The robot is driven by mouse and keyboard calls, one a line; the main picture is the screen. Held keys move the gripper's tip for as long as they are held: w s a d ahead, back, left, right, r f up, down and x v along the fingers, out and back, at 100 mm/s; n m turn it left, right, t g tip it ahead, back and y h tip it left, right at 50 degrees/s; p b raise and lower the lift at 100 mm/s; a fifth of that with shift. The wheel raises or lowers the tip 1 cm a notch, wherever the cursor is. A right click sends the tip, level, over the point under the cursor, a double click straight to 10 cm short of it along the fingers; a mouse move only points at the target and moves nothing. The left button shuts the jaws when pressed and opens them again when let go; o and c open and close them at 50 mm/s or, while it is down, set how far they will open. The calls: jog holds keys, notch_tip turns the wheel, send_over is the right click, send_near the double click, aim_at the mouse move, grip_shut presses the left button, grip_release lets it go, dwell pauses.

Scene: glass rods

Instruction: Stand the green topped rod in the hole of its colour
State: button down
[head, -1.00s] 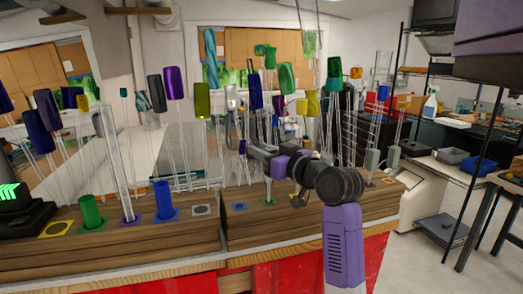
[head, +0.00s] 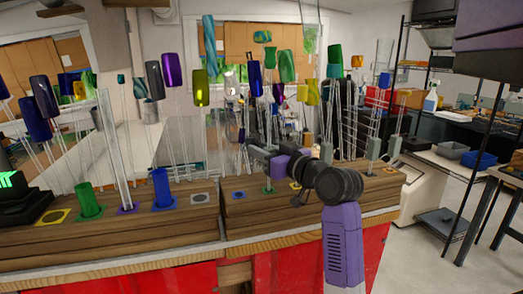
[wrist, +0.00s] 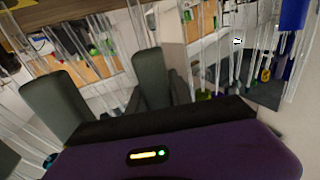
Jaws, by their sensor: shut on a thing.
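My gripper (head: 253,153) is in the middle of the head view, low over the right wooden block (head: 300,215). It is shut on a thin clear rod; I cannot tell for sure which coloured top belongs to it. A green-edged hole (head: 268,191) is in the block just below my gripper, with a clear rod's lower end seeming to stand at it. Green tops (head: 286,66) and (head: 335,53) show above, among the crowded rods. In the wrist view my two grey fingers (wrist: 103,92) stand on either side of thin clear rods.
Several tall rods with blue, purple and yellow tops (head: 201,88) stand close behind. The left block (head: 110,250) has a green cup-like piece (head: 89,201), a blue one (head: 161,187) and a thick clear tube (head: 115,150). A blue-edged hole (head: 238,195) is left of the green one.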

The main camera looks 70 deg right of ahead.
jog(key=shift+f, duration=0.3)
dwell(0.4)
jog(key=c, duration=1.1)
grip_release()
jog(key=b+v, duration=0.1)
jog(key=v, duration=0.7)
jog(key=shift+b, duration=0.4)
